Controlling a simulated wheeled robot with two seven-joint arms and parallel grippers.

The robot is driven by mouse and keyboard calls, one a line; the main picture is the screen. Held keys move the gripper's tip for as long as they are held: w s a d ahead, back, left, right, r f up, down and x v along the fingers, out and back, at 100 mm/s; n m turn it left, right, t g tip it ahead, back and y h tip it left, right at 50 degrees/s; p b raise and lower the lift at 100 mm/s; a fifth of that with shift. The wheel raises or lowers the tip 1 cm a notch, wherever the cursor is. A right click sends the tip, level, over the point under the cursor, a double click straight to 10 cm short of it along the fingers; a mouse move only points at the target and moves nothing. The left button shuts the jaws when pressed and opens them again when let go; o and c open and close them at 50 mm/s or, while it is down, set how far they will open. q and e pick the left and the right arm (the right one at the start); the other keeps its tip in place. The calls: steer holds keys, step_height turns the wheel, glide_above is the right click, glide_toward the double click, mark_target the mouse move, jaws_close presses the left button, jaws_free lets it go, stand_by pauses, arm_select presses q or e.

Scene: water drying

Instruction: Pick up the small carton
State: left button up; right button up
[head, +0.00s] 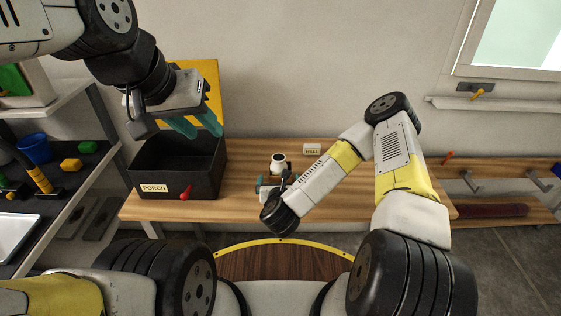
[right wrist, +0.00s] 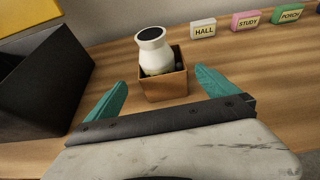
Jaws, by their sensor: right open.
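The small carton (right wrist: 165,88) is a brown open-topped box on the wooden bench in the right wrist view. A white bottle (right wrist: 154,52) with a black top stands in it; a dark item beside the bottle is hard to make out. In the head view the bottle (head: 278,161) shows, while the carton is mostly hidden by my right gripper (head: 272,183). My right gripper is open, its teal fingers apart, with the carton ahead between them and not held. My left gripper (head: 196,126) has its teal fingers apart above the black PORCH box, with nothing visible between them.
The black box (head: 205,178) with a raised yellow lid stands left of the carton. Labels HALL (right wrist: 203,30), STUDY (right wrist: 246,20) and PORCH (right wrist: 287,14) stand behind right. Bench right of the carton is clear.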

steer(key=shift+w+d+f, duration=0.1)
steer(key=shift+w+f, duration=0.15)
steer(key=shift+w, duration=0.1)
steer(key=x, duration=0.7)
steer(key=shift+s+d+f, duration=0.15)
steer(key=shift+f, duration=0.15)
steer(key=c, duration=1.4)
steer(key=shift+r, duration=0.1)
steer(key=shift+c, duration=0.2)
